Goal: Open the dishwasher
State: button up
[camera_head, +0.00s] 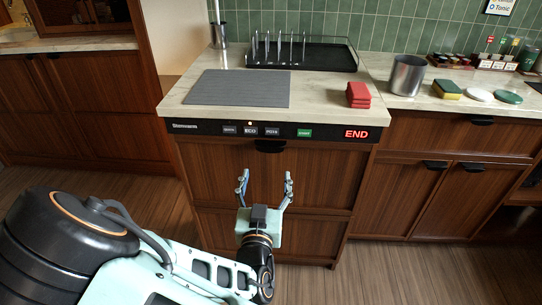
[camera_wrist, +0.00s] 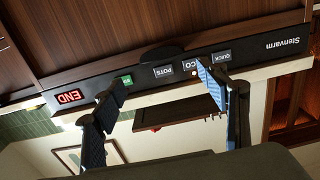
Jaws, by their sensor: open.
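The dishwasher (camera_head: 225,180) has a wood-panelled front and appears shut. Its black control strip (camera_head: 330,132) carries several buttons and a red END display. A small black handle (camera_head: 270,146) sits just under the strip at the middle. My gripper (camera_head: 265,176) is open and empty in front of the door, appearing just below the handle in the head view. In the wrist view the scene is upside down. There the strip (camera_wrist: 140,76) crosses the picture behind my open fingers (camera_wrist: 160,84), and the handle (camera_wrist: 163,56) lies between and above them. I see no contact with the handle.
A metal cup (camera_head: 407,75) and sponge (camera_head: 447,89) stand at right. Cabinets flank the dishwasher. The floor (camera_head: 400,270) is clear at right.

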aim_at(270, 149)
jog(key=w+b, duration=1)
jog(key=shift+w+d, duration=0.2)
jog(key=shift+w, duration=0.2)
jog(key=c, duration=1.5)
